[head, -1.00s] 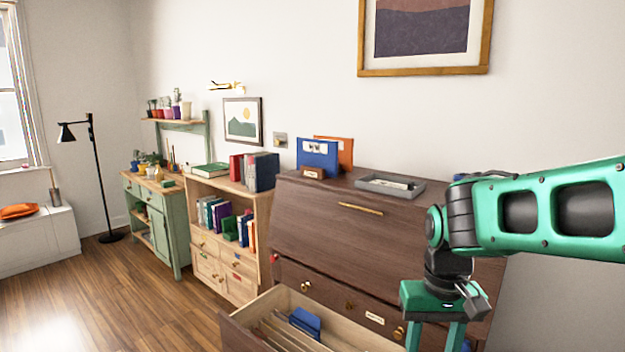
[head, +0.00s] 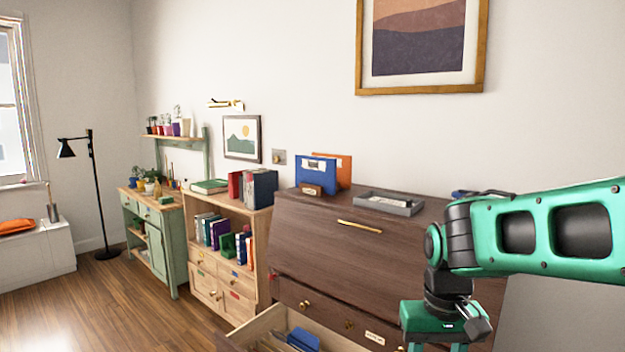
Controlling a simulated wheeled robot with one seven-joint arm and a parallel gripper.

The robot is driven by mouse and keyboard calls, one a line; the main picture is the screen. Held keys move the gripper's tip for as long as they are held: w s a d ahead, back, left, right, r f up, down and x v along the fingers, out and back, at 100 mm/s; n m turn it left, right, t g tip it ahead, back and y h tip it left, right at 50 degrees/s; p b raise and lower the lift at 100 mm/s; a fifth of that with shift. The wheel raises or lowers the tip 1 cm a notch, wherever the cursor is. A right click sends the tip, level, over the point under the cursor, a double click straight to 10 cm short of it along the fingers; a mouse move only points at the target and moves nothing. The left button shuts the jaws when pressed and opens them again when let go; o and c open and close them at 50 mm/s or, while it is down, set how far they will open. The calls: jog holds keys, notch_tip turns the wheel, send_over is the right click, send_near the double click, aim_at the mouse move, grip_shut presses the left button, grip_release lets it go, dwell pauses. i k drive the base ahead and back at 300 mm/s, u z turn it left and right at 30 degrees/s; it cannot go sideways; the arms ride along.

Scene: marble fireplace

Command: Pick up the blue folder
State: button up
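A blue folder (head: 317,172) stands upright on top of the dark wooden secretary desk (head: 340,258), in front of an orange folder (head: 345,168). A second blue folder or file (head: 304,339) shows in the open lower drawer (head: 262,325) at the bottom edge of the head view. My green arm comes in from the right, in front of the desk. My gripper's green body (head: 432,318) points downward at the bottom right, right of the drawer and apart from both blue folders. Its fingers are cut off by the lower edge.
A grey tray (head: 388,203) with papers sits on the desk top, right of the blue folder. A wooden bookcase (head: 232,300) with several books stands left of the desk. A green cabinet (head: 165,245) and a black floor lamp (head: 93,190) are farther left. Wooden floor at the lower left is clear.

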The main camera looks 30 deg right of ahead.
aim_at(320, 171)
jog(key=u, duration=0.9)
jog(key=i, duration=4.7)
